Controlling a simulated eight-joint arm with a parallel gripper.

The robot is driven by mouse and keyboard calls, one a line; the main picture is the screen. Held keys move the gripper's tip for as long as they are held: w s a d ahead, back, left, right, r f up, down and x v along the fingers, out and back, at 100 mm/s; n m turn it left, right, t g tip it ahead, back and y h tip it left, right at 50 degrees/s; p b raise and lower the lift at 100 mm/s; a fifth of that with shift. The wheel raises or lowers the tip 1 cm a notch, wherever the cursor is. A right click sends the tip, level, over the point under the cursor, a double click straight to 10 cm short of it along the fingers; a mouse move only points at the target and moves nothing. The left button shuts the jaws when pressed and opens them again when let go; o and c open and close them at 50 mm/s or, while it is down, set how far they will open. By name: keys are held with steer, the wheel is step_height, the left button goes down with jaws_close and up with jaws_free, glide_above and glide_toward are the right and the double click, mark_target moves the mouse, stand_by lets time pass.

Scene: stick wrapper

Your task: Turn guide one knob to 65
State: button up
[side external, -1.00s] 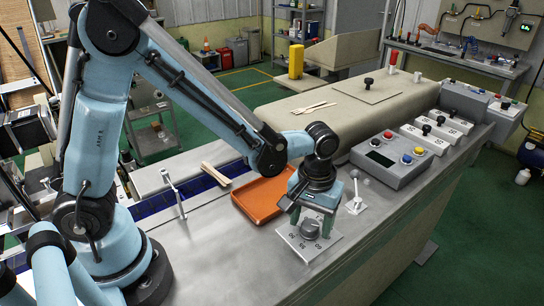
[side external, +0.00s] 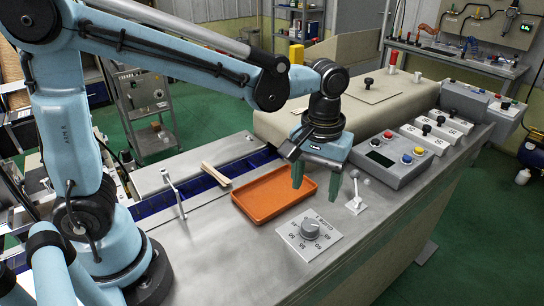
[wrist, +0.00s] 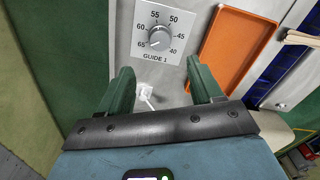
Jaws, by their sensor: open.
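The guide one knob (side external: 311,229) is a grey round dial on a white square plate on the metal bench. In the wrist view the knob (wrist: 160,37) sits above the GUIDE 1 label, ringed by numbers from 40 to 65. A small light mark on its lower left seems to face the 65, though it is tiny. My gripper (side external: 316,184) is open and empty, raised above the bench behind the plate and apart from the knob. In the wrist view its green fingers (wrist: 158,70) are spread, with the knob beyond their tips.
An orange tray (side external: 275,218) lies left of the plate, with wooden sticks (side external: 216,174) further left. A small white lever (side external: 356,197) stands close to the right finger. A grey button box (side external: 393,157) is further right. The bench in front of the plate is clear.

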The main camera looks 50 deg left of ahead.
steer(key=shift+r, duration=0.8)
steer(key=s+a+m+t, duration=0.4)
steer(key=s+a+t, duration=0.2)
steer(key=a, duration=0.5)
steer(key=shift+r+m+t, duration=0.2)
steer(key=shift+m+t, duration=0.1)
steer(key=shift+t, duration=0.3)
